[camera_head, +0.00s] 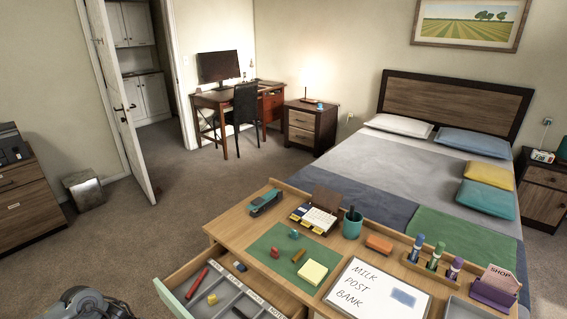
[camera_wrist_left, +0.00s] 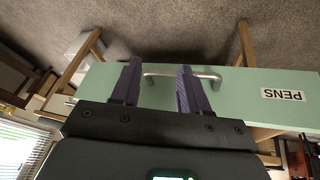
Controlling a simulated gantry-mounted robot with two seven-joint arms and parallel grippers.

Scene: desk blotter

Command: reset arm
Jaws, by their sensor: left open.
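In the wrist view my left gripper (camera_wrist_left: 158,85) is open, its two purple-grey fingers apart with nothing held between them. The fingers point at the pale green drawer front (camera_wrist_left: 250,95) and overlap the silver bar handle (camera_wrist_left: 170,74) in the picture. Whether they touch it I cannot tell. A white PENS label (camera_wrist_left: 284,94) is on the drawer front. In the head view part of my left arm shows at the bottom left, and its fingertips are not clear there. The drawer (camera_head: 178,309) is pulled open below the desk. My right gripper is not in view.
The desk (camera_head: 232,236) holds a green blotter (camera_head: 262,246), whiteboard (camera_head: 350,305), stapler (camera_head: 265,202), cup (camera_head: 352,225), marker rack (camera_head: 410,262) and yellow notes (camera_head: 312,272). Small items lie in the drawer's grey divided tray (camera_head: 232,297). Carpet (camera_head: 150,245) is clear left of the desk.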

